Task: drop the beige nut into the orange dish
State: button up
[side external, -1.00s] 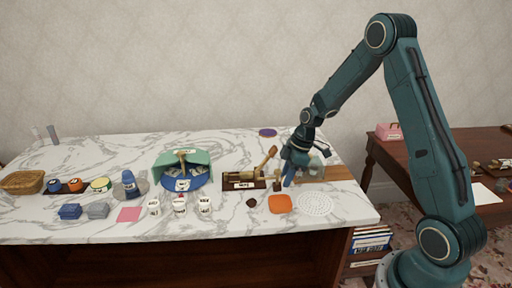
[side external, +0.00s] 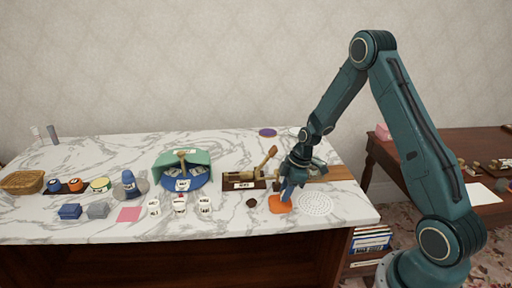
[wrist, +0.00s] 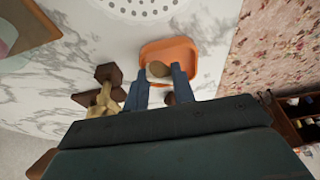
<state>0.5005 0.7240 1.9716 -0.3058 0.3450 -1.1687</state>
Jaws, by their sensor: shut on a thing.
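The orange dish (side external: 281,205) lies near the front of the marble table, and it also shows in the wrist view (wrist: 180,48). My gripper (side external: 285,196) points down over the dish. In the wrist view the beige nut (wrist: 157,69) sits between my two fingertips, with the dish behind it. My gripper is shut on the nut. The nut is too small and covered to make out in the side view. The exact height above the dish is hard to tell.
A brass device on a dark base (side external: 243,186) stands behind left. White labelled cups (side external: 204,203) stand further left. The table's front edge is close.

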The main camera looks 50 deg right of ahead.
jog(key=o, duration=1)
jog(key=v, duration=1.3)
jog(key=shift+d+r, duration=0.1)
jog(key=shift+r, duration=0.3)
